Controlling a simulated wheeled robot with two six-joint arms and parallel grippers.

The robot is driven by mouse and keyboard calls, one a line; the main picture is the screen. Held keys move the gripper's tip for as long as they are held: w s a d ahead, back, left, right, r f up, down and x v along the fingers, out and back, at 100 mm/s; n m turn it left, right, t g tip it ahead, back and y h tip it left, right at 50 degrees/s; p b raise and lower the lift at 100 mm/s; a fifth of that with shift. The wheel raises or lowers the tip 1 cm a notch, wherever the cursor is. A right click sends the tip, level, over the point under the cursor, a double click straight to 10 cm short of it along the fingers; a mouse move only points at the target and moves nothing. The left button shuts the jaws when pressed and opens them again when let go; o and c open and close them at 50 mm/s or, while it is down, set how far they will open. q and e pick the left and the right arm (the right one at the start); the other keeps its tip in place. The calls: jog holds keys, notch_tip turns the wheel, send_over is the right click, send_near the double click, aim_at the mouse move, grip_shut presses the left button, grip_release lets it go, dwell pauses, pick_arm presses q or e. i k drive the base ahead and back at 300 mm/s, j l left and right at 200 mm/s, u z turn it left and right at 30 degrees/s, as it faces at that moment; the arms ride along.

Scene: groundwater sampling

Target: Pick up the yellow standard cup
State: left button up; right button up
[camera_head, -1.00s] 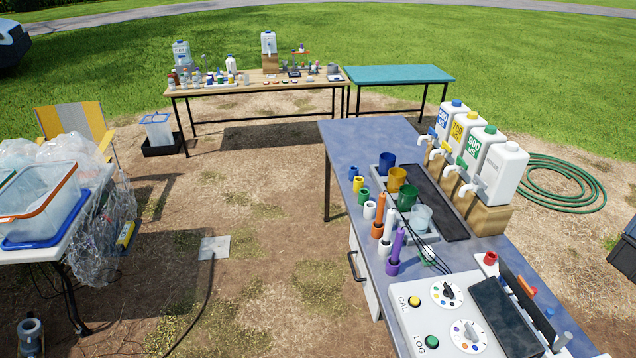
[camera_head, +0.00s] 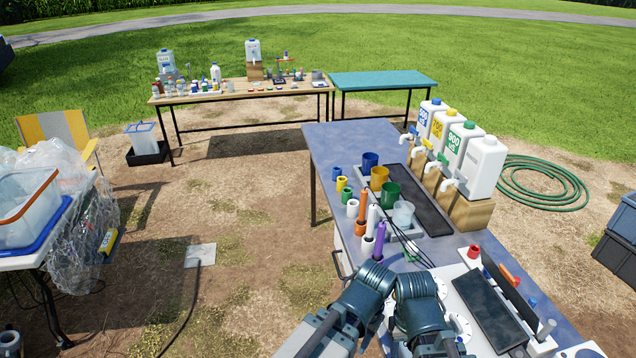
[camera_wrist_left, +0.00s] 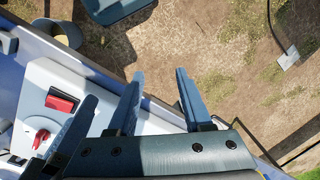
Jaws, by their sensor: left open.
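The larger yellow cup (camera_head: 379,178) stands upright on the blue-grey bench, between a blue cup (camera_head: 370,160) and a green cup (camera_head: 391,194). A smaller yellow cup (camera_head: 342,183) stands to its left. My left gripper (camera_wrist_left: 158,85) shows in the left wrist view with its fingers apart and nothing between them. No yellow cup shows in that view. In the head view, dark arm joints of mine rise at the bottom middle, well nearer than the cups, and no fingertips can be made out. My right gripper is not seen.
White jugs (camera_head: 486,165) on a wooden stand (camera_head: 465,210) line the bench's right side. Orange, white and purple upright items (camera_head: 380,238) stand between my arm and the cups. Thin black cables and a white control panel (camera_head: 467,300) are nearby. Open ground lies left of the bench.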

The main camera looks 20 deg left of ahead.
aim_at(379, 181)
jog(key=u, duration=0.2)
jog(key=z, duration=0.6)
jog(key=i+j+z, duration=0.1)
jog(key=j+z, duration=0.65)
jog(key=z, duration=0.2)
jog(key=j+z, duration=0.45)
jog(key=k+j+z, duration=0.1)
jog(key=j, duration=0.35)
jog(key=k+j+z, duration=0.15)
jog(key=j, duration=0.3)
jog(key=k+j+z, duration=0.1)
jog(key=j, duration=0.3)
jog(key=k+j+z, duration=0.1)
jog(key=j, duration=0.3)
jog(key=k+j+z, duration=0.15)
jog(key=k+j, duration=0.15)
jog(key=k+j+z, duration=0.1)
jog(key=j, duration=0.35)
jog(key=k+j, duration=0.15)
jog(key=j, duration=0.15)
jog(key=k+j, duration=0.1)
jog(key=j, duration=0.2)
jog(key=k+j, duration=0.15)
jog(key=j, duration=0.15)
jog(key=i+l, duration=0.1)
jog(key=i, duration=0.25)
